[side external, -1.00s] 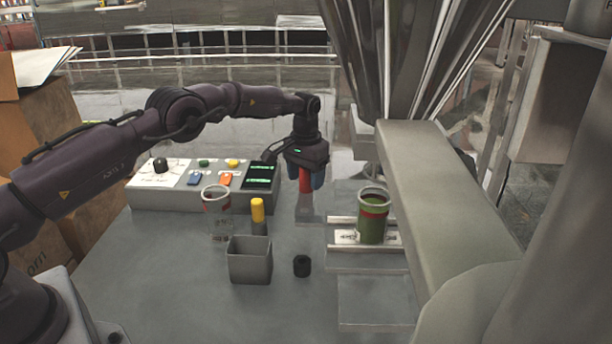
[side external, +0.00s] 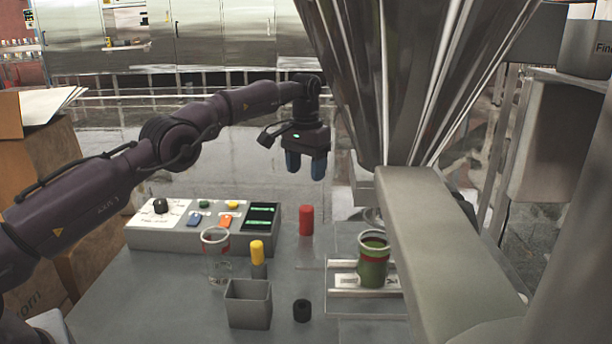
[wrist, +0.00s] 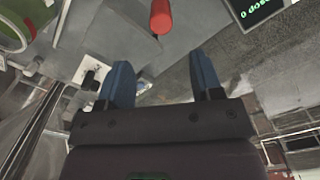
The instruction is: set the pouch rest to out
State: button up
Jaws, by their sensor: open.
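My gripper (side external: 306,168) is open and empty, its two blue fingers pointing down in the air above the red-topped handle (side external: 306,220). The handle stands upright at the back of the bench, by a pale flat plate (side external: 310,257). In the wrist view the red handle (wrist: 161,17) lies beyond the fingertips of my gripper (wrist: 163,72), apart from them. No part is clearly marked as the pouch rest, and I cannot tell its setting. A green container with a red band (side external: 373,262) stands on a railed, labelled platform (side external: 340,281) beneath the filler.
A control box (side external: 180,232) with knobs and a lit display stands back left. A clear cup (side external: 216,262), a yellow-topped post (side external: 257,251), an open grey bin (side external: 248,304) and a black cap (side external: 302,311) stand mid-bench. The steel hopper (side external: 400,90) and beige filler arm (side external: 440,250) crowd the right.

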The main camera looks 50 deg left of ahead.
jog(key=shift+d+f, duration=0.1)
jog(key=shift+d, duration=0.15)
jog(key=c, duration=0.6)
jog(key=d+y, duration=0.1)
jog(key=d+m+t+y, duration=0.1)
jog(key=d, duration=0.1)
jog(key=d+t+y, duration=0.1)
jog(key=shift+d+f+m, duration=0.35)
jog(key=shift+m, duration=0.05)
grip_shut()
jog(key=s+d+m+t, duration=0.4)
jog(key=s, duration=0.4)
jog(key=shift+t, duration=0.4)
jog(key=x, duration=0.4)
jog(key=a+x, duration=0.1)
jog(key=x, duration=0.2)
jog(key=a+x, duration=0.1)
jog(key=x, duration=0.3)
jog(key=shift+s+a+f, duration=0.2)
jog(key=shift+w+a, duration=0.25)
jog(key=shift+a, duration=0.2)
